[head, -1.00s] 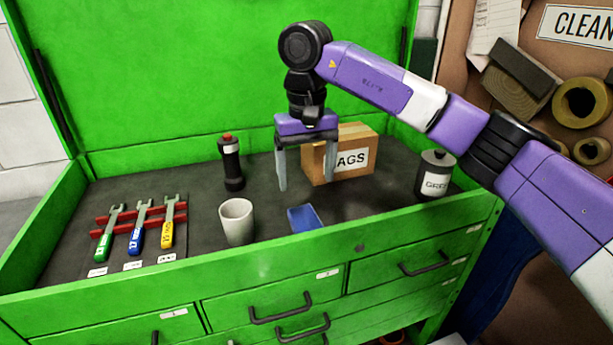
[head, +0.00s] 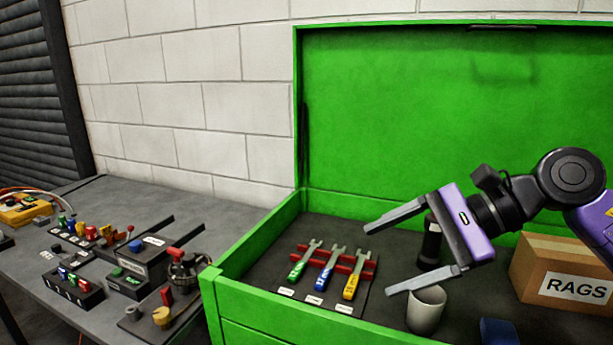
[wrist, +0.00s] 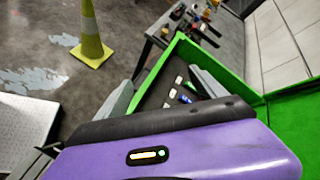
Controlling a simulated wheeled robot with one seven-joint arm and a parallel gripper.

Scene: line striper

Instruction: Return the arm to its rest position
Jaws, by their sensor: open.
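My gripper (head: 418,248) is open and empty, raised above the green tool chest (head: 250,242). Its two grey fingers point left, toward the wrenches, and are well apart. In the wrist view the gripper (wrist: 165,90) also shows its spread fingers with nothing between them. The purple and black arm comes in from the right of the head view. Behind the gripper in the picture, a black cylinder (head: 430,242) is partly hidden, and a grey cup (head: 427,312) stands below the lower finger.
Green, blue and yellow wrenches (head: 325,268) lie on a red rack. A RAGS box (head: 570,270) stands at right, near the arm. A grey bench (head: 170,228) with small parts is at left. A yellow cone (wrist: 91,36) stands on the floor.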

